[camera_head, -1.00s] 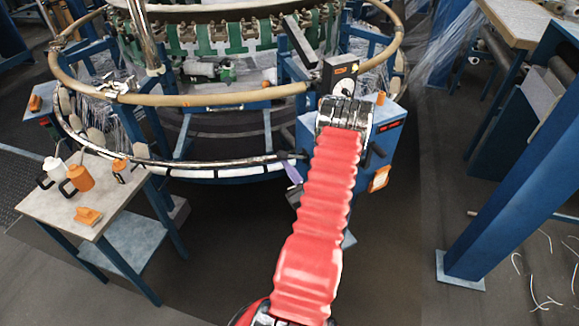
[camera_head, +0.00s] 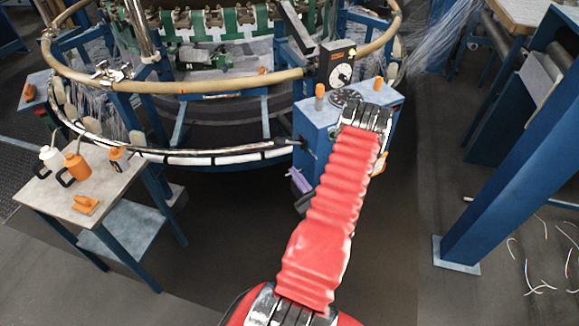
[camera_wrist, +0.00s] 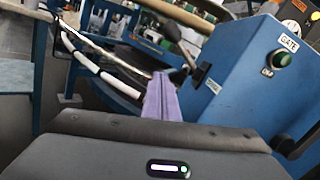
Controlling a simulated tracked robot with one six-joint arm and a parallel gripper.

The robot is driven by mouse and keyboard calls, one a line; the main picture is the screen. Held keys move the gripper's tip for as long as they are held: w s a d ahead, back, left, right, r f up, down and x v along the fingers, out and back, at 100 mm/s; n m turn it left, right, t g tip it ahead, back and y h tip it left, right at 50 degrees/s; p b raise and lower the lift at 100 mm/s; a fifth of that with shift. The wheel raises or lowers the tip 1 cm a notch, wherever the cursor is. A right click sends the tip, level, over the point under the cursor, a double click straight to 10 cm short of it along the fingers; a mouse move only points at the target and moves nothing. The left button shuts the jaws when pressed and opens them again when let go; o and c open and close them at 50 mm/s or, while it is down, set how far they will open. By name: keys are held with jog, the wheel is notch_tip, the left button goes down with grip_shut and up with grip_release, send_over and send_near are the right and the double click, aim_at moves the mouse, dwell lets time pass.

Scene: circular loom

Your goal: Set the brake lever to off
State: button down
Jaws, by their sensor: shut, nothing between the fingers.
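A blue control box (camera_head: 317,128) stands at the loom's front right; it fills the right of the wrist view (camera_wrist: 235,75). On its left side face, in the wrist view, a lever (camera_wrist: 187,54) rises from a black mount, leaning up and left to a dark grip. A small label (camera_wrist: 212,86) beside the mount is too blurred to read surely; I take this as the brake lever. My gripper (camera_wrist: 160,95) has its purple fingers shut and empty, below and left of the mount, seemingly apart from it. In the head view the purple fingers (camera_head: 300,181) show left of my red arm sleeve.
A GATE knob (camera_wrist: 281,60) with a green centre is on the box front. A dial unit (camera_head: 341,66) and orange-topped posts stand on the box. The loom's ring rail (camera_head: 190,88) lies left. A table (camera_head: 118,172) with bottles stands front left; a blue post (camera_head: 500,170) stands right.

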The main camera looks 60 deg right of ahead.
jog(key=shift+v, duration=1.9)
jog(key=shift+w, duration=0.1)
jog(key=w+a+f+n+t+y, duration=0.1)
jog(key=w+a+f+y, duration=0.15)
jog(key=a+y, duration=0.35)
jog(key=w+a+r+n+g+y, duration=0.2)
jog(key=a+r+n+g+y, duration=0.25)
jog(key=a+n+y, duration=0.5)
jog(key=w+a+r+n+g+y, duration=0.2)
jog(key=a+r+n+g+y, duration=0.25)
jog(key=a, duration=0.75)
jog(key=a+r+n+g+h, duration=0.1)
jog(key=a+r+n+h, duration=0.4)
jog(key=a+r+n, duration=0.5)
jog(key=w+a+r+n+g+h, duration=0.1)
jog(key=a+r+n+h, duration=0.3)
jog(key=a+r+n, duration=0.7)
notch_tip(320, 180, up, 7)
jog(key=n, duration=0.3)
jog(key=shift+h, duration=0.4)
